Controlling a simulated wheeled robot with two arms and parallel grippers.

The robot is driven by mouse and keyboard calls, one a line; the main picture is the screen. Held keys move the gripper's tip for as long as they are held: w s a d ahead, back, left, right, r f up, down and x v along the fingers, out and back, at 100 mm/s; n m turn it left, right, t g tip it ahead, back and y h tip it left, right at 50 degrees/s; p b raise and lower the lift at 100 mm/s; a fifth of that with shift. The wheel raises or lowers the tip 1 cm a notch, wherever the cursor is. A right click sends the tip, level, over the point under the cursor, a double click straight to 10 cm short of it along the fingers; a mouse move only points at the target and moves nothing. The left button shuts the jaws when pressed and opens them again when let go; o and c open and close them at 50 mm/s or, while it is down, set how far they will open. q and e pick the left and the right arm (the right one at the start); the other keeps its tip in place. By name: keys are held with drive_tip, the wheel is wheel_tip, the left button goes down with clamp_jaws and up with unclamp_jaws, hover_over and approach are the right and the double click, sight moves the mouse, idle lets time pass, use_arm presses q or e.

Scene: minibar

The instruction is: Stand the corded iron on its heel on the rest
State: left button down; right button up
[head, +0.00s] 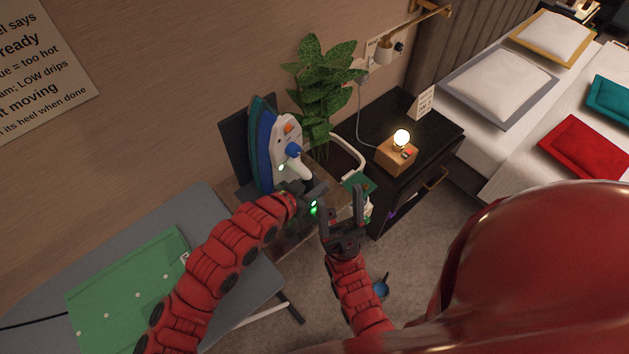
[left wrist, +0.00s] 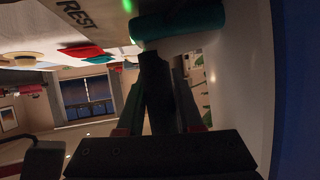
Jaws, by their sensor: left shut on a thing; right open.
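The iron (head: 284,140), white with a blue body and dark soleplate, stands nearly upright with its tip up in the head view. My left gripper (head: 305,192) is shut on it near its lower part and hides some of its heel. A dark upright panel (head: 234,148) is behind the iron, beside a brown wooden surface (head: 328,199). The word REST shows on a brown surface (left wrist: 75,14) in the left wrist view. I cannot tell whether the heel touches the rest. My right gripper (head: 343,212) is open and empty, right of the iron.
An ironing board (head: 215,205) with a green cloth (head: 130,290) lies at left. A leafy plant (head: 322,85) stands behind the iron. A black nightstand (head: 437,125) with a lit lamp (head: 400,143) is at right, before the bed (head: 590,140).

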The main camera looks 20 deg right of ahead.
use_arm(q)
drive_tip(key=shift+f+b, duration=0.25)
drive_tip(key=shift+b, duration=0.15)
drive_tip(key=shift+c, duration=2.4)
unclamp_jaws()
drive_tip(key=shift+f, duration=0.1)
drive_tip(key=shift+s+a, duration=0.1)
